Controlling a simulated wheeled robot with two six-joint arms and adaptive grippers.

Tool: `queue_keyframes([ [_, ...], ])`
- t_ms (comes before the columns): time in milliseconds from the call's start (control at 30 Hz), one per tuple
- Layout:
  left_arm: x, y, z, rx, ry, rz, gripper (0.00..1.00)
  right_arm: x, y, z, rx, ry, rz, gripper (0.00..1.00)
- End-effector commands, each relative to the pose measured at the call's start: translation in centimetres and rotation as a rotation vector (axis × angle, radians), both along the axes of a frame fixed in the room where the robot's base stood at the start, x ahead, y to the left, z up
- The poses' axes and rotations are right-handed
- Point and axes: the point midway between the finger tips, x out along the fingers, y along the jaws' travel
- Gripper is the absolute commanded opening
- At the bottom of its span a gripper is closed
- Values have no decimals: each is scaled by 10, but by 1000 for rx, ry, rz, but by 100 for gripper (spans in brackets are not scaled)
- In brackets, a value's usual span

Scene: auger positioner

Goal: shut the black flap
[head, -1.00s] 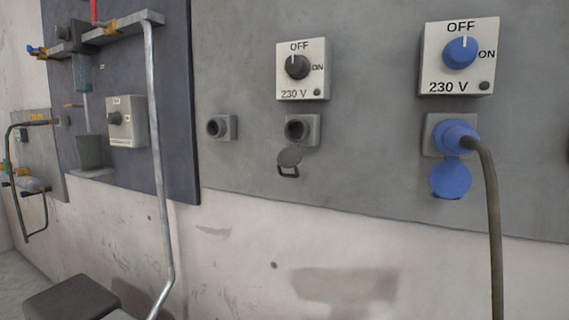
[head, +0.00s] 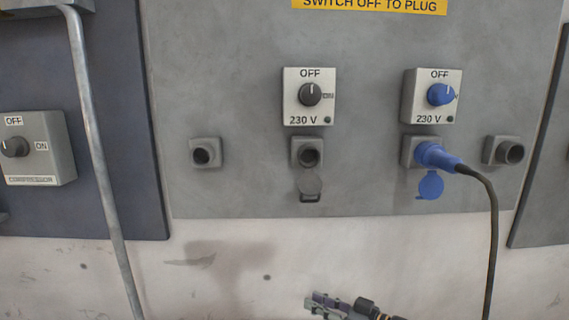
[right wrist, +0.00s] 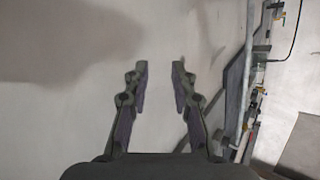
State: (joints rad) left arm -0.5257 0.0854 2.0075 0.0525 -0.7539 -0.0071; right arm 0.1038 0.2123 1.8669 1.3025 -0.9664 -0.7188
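The black flap (head: 310,186) is a dark grey round lid with a small loop. It hangs open below the middle socket (head: 308,153), whose round hole is uncovered. My right gripper (head: 316,304) is at the bottom of the head view, lower than the flap and apart from it. In the right wrist view its two fingers (right wrist: 160,66) are spread with nothing between them, in front of pale wall. My left gripper is not in view.
A switch box with a black knob (head: 310,94) sits above the socket. To the right, a blue plug (head: 434,156) with a hanging cable (head: 494,235) fills another socket, its blue flap (head: 431,185) below. A grey pipe (head: 97,150) runs down on the left.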

Motion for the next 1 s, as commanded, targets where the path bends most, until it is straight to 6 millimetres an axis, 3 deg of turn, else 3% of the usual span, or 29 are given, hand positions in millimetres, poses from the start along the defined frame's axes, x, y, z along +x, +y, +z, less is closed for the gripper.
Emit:
queue_keyframes([
  [33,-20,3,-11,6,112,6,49,5,7,53,45,-56,128,25],
  [100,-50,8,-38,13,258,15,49,1,12,112,123,-166,308,25],
  [200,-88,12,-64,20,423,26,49,-12,3,188,231,-340,497,25],
  [300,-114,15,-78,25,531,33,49,-26,-12,240,312,-488,609,25],
  [400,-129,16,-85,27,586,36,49,-34,-23,265,359,-572,662,25],
  [633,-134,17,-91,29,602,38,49,-38,-20,273,375,-598,679,25],
  [1000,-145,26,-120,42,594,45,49,-44,47,302,377,-598,679,25],
])
